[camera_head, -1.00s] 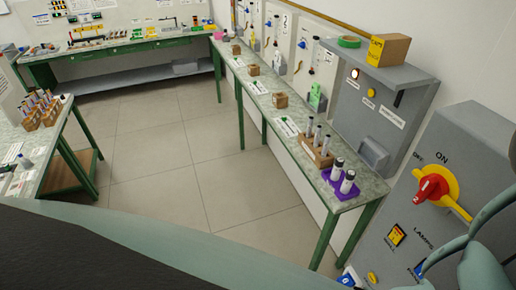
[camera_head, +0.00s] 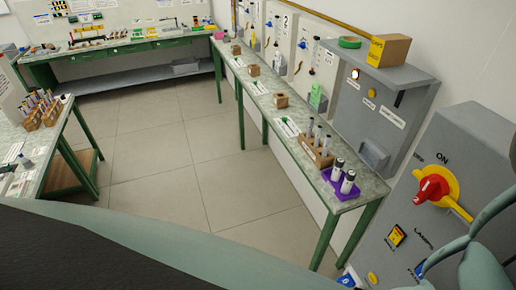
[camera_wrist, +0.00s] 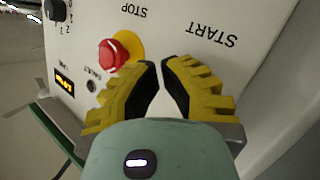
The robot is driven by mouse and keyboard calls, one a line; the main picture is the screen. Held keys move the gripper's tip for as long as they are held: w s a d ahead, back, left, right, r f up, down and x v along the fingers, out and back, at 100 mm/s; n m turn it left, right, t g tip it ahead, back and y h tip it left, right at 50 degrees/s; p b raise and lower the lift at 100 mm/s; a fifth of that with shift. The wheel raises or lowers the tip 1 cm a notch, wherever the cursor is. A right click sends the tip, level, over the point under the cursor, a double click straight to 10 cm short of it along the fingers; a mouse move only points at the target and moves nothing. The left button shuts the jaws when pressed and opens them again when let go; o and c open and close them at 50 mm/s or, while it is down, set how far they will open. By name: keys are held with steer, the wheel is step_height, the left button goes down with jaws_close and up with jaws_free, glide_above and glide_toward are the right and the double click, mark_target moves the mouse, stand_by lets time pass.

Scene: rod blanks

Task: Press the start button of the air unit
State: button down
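In the wrist view a white panel (camera_wrist: 205,20) carries the labels START and STOP, both upside down. A red mushroom button on a yellow disc (camera_wrist: 113,54) sits by the STOP label. The START label (camera_wrist: 213,36) is above and right of my fingertips. No start button shows; my fingers cover the panel below that label. My gripper (camera_wrist: 161,64) has yellow ribbed fingers with black pads. The tips are almost together with nothing visible between them, in front of the panel. I cannot tell whether they touch it. In the head view my gripper is out of sight.
The panel also has a black dial (camera_wrist: 55,10) and an orange display (camera_wrist: 65,82). In the head view a grey cabinet with a red rotary switch (camera_head: 432,188) stands at the right. A long bench holds a purple rack (camera_head: 342,184) and a wooden rack (camera_head: 315,152). The floor between benches is clear.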

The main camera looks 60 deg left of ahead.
stand_by(0.4)
steer(key=shift+w+d+b, duration=0.1)
steer(key=shift+w+b, duration=0.2)
steer(key=shift+w, duration=0.1)
steer(key=shift+w, duration=0.45)
stand_by(0.5)
steer(key=shift+s, duration=0.85)
steer(key=shift+s, duration=0.1)
steer(key=s, duration=0.2)
steer(key=s+a+p, duration=0.1)
steer(key=s, duration=0.1)
steer(key=shift+s+a, duration=0.15)
steer(key=shift+s, duration=0.25)
